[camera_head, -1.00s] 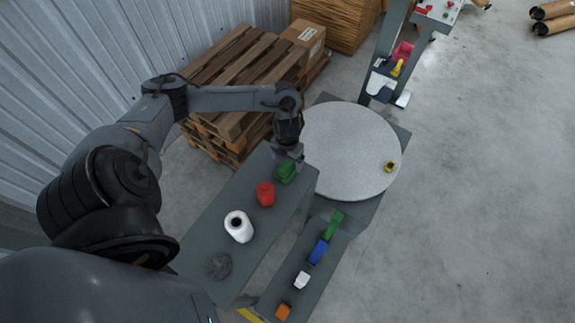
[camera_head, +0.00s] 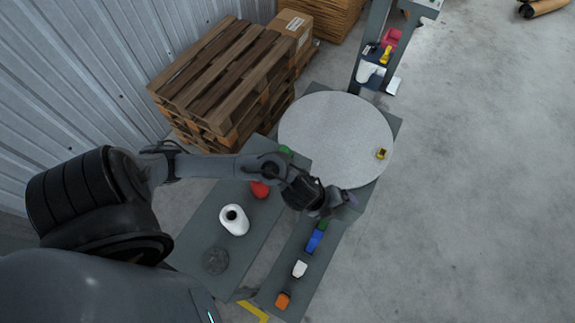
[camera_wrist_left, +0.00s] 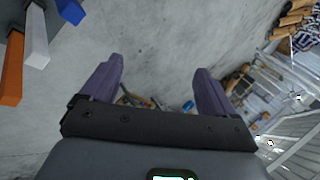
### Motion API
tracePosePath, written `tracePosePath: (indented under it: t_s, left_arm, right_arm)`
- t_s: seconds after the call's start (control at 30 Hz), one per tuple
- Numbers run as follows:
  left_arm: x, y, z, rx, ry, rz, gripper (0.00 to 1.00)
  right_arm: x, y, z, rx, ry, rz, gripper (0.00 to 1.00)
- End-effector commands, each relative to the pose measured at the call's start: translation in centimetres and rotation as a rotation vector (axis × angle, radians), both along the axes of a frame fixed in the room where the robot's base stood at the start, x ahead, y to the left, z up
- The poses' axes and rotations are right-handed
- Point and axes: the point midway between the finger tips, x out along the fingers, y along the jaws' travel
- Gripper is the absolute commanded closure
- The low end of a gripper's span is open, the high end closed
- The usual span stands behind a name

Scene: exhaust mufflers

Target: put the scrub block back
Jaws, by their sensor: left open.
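I cannot tell for certain which piece is the scrub block. A green piece (camera_head: 286,150) shows only in part past my left arm, at the far end of the grey table. Another green block (camera_head: 323,225) lies at the far end of the narrow grey bench, partly under my left gripper (camera_head: 344,201). A blue block (camera_head: 315,241), a white block (camera_head: 300,269) and an orange block (camera_head: 283,300) follow along the bench. My left gripper is open and empty, above the bench's far end. The left wrist view shows bare floor beyond its fingers (camera_wrist_left: 160,75).
On the grey table (camera_head: 195,245) are a red piece (camera_head: 260,190), a white bottle-like piece (camera_head: 234,220) and a dark round pad (camera_head: 215,260). A round grey turntable (camera_head: 335,135) bears a small yellow piece (camera_head: 381,154). Pallets (camera_head: 220,80) stand behind. Floor at right is clear.

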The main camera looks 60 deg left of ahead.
Motion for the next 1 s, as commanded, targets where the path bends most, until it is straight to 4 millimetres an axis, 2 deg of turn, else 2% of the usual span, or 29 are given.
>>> tracePosePath:
  t_s: [0.03,0.1,0.17,0.3,0.4,0.5,0.6,0.87,1.0]
  left_arm:
    - [-1.0,-1.3,1.0,-0.107,0.02,0.18,0.11]
    - [-2.1,-1.1,2.1,-0.224,0.065,0.442,0.11]
    - [-3.6,-0.1,2.6,-0.308,0.12,0.663,0.11]
    - [-7.7,2.6,2.8,-0.442,0.267,1.096,0.11]
    - [-10.4,4.1,2.6,-0.493,0.353,1.314,0.11]
    - [-12.3,4.9,2.5,-0.519,0.409,1.446,0.11]
    - [-13.1,5.2,2.5,-0.529,0.434,1.505,0.11]
    - [-13.2,5.3,2.5,-0.531,0.438,1.514,0.11]
    - [-13.2,5.3,3.5,-0.53,0.437,1.512,0.11]
  right_arm:
    - [0.0,0.0,0.0,-0.001,0.0,0.001,0.57]
    - [0.0,-0.1,0.0,-0.002,0.0,0.001,0.57]
    - [0.0,-0.1,0.0,-0.002,0.0,0.001,0.57]
    - [0.0,0.0,0.0,-0.001,0.0,0.001,0.57]
    - [0.0,0.0,0.0,0.0,0.0,-0.001,0.57]
    - [0.0,0.0,0.0,0.002,0.0,-0.001,0.57]
    - [0.0,0.1,0.0,0.004,0.001,-0.003,0.57]
    - [0.0,0.2,0.0,0.007,0.0,-0.005,0.57]
    - [0.0,0.2,1.0,0.007,0.002,-0.005,0.57]
